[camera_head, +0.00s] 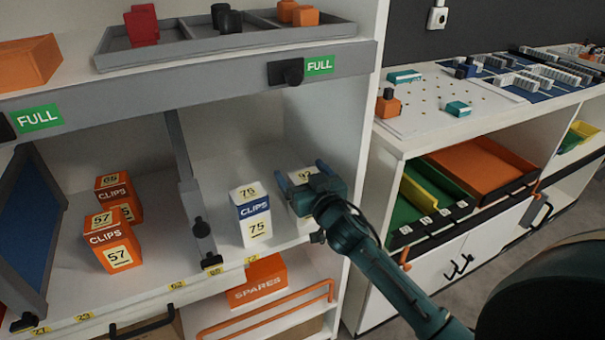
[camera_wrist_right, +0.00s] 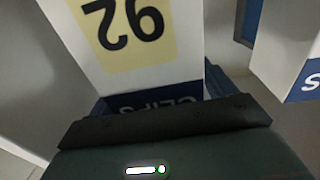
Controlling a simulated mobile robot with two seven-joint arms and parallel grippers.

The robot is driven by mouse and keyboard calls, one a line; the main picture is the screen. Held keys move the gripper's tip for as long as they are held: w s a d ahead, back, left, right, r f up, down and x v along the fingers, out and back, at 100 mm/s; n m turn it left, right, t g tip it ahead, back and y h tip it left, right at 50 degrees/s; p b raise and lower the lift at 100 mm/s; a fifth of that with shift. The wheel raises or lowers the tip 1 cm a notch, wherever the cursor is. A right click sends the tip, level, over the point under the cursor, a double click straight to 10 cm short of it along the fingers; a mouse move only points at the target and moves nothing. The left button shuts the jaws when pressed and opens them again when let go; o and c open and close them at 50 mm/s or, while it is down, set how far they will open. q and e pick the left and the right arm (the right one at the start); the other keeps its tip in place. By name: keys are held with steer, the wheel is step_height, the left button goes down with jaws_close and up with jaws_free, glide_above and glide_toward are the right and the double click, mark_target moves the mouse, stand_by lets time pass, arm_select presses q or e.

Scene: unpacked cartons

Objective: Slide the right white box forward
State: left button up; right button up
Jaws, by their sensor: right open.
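The right white box (camera_head: 303,177), marked 92, stands on the middle shelf near its right wall. In the right wrist view the same box (camera_wrist_right: 135,40) fills the upper middle, with its yellow 92 label and blue CLIPS band. My right gripper (camera_head: 302,171) is open, with its blue fingers on either side of this box. Whether they touch it I cannot tell. The gripper hides the box's lower front. The other white box (camera_head: 250,213), marked 75, stands just left of it, upright. My left gripper is not in view.
Orange CLIPS boxes (camera_head: 113,240) stand left of the grey divider (camera_head: 192,195). A grey tray (camera_head: 225,38) sits on the shelf above. An orange SPARES box (camera_head: 257,281) is below. Bare shelf shows behind the 75 box.

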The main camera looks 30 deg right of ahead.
steer(key=shift+o, duration=0.2)
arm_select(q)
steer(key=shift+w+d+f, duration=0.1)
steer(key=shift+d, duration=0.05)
arm_select(e)
steer(key=s, duration=1.3)
steer(key=shift+a, duration=0.15)
steer(key=shift+s, duration=0.1)
steer(key=s+a+f+n+g+y, duration=0.1)
steer(key=s+a+f+g+y, duration=0.15)
steer(key=s+a, duration=0.45)
steer(key=s+a+f+n+g+y, duration=0.1)
steer(key=s+a+f+g+y, duration=0.1)
steer(key=s+a+f, duration=0.45)
arm_select(q)
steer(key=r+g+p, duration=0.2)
steer(key=p, duration=0.7)
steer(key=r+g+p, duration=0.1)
steer(key=p, duration=0.8)
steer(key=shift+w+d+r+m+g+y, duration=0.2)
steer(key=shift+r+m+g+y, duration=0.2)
arm_select(e)
step_height(320, 180, up, 7)
steer(key=d+n+g, duration=0.1)
steer(key=g, duration=0.2)
steer(key=shift+s+d+h, duration=0.25)
steer(key=shift+s+h, duration=0.1)
